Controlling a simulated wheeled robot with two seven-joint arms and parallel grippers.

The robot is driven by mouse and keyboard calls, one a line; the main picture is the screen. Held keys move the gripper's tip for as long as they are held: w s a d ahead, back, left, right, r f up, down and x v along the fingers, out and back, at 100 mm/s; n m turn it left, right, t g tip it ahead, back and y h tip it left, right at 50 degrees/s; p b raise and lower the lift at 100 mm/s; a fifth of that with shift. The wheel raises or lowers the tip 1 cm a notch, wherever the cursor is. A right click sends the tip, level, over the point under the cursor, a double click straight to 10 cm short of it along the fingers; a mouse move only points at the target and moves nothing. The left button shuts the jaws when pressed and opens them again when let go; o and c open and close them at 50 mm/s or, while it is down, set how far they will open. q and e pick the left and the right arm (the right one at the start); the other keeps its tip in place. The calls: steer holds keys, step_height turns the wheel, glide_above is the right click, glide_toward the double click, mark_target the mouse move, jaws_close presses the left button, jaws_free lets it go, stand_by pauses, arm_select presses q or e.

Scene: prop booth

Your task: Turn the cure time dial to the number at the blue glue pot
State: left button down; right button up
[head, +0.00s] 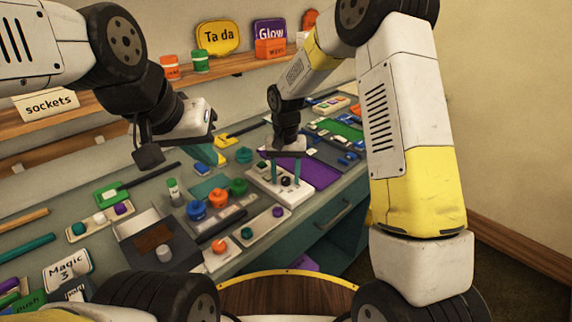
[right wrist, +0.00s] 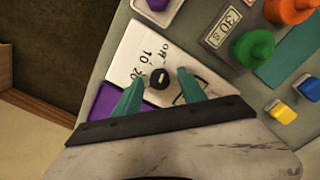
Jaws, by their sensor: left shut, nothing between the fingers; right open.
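The white dial plate (right wrist: 135,50) shows "Off", "10" and "20" beside a round black dial (right wrist: 158,82); other marks are hidden. The dial's exact pointing is unclear. In the head view the plate (head: 268,186) stands on the bench. My right gripper (right wrist: 159,92) is open, its teal fingers either side of the dial. The blue glue pot (head: 196,210) stands left of the orange pot (head: 218,198) and green pot (head: 238,187); its number is unreadable here. A card (right wrist: 222,25) by the green pot reads "30 s". My left gripper (head: 207,155) is shut and empty above the bench.
A purple mat (head: 312,172) lies beyond the dial plate. A grey open box (head: 155,240) and trays with coloured knobs stand to the left. A shelf (head: 235,64) with signs and pots runs along the wall. A drawer handle (head: 333,213) projects from the bench front.

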jaws_close()
steer(key=shift+n, duration=0.3)
steer(key=n, duration=0.4)
steer(key=shift+n, duration=2.5)
jaws_free()
